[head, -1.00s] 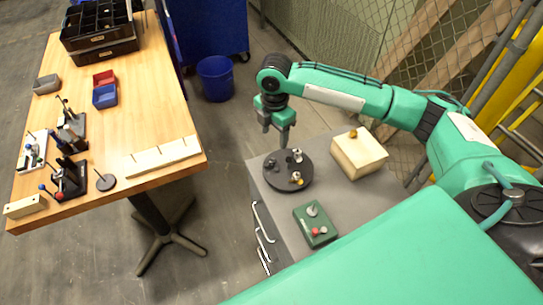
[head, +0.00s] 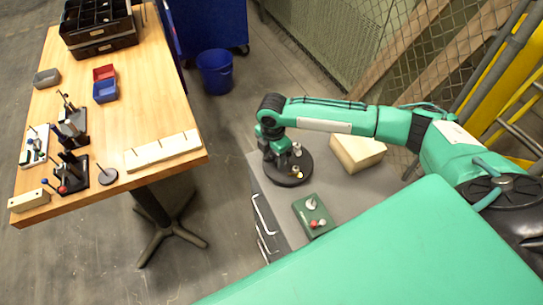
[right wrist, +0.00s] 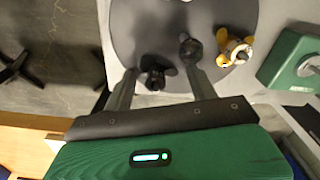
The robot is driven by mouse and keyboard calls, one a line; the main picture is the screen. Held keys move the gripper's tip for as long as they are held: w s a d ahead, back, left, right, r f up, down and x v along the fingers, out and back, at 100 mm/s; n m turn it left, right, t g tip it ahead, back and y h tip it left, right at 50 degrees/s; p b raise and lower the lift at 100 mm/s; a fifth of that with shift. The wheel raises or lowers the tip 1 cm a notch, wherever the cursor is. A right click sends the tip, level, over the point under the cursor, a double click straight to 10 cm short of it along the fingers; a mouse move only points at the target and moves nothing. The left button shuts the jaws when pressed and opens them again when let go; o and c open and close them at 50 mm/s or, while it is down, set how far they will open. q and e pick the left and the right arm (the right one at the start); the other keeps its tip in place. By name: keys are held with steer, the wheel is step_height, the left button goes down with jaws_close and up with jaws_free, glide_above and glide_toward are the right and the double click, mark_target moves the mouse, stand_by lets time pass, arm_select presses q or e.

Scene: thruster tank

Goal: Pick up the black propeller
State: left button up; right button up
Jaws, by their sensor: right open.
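The black propeller (right wrist: 154,76) stands on a round dark disc (right wrist: 150,30) in the right wrist view. My right gripper (right wrist: 160,75) is open, one finger on each side of the black propeller, with a gap visible beside it. Whether the fingertips are level with it in height I cannot tell. A dark grey propeller (right wrist: 188,46) stands close by the right fingertip. In the head view my right gripper (head: 271,152) is low over the left part of the disc (head: 290,180) and hides the black propeller. My left gripper is not in view.
A gold and white propeller (right wrist: 235,46) is also on the disc. A green box (head: 314,215) with knobs and a pale wooden block (head: 358,152) share the grey cabinet top (head: 345,188). A wooden workbench (head: 140,110) with stands and bins is at the left.

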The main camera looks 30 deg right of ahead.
steer(key=c, duration=0.9)
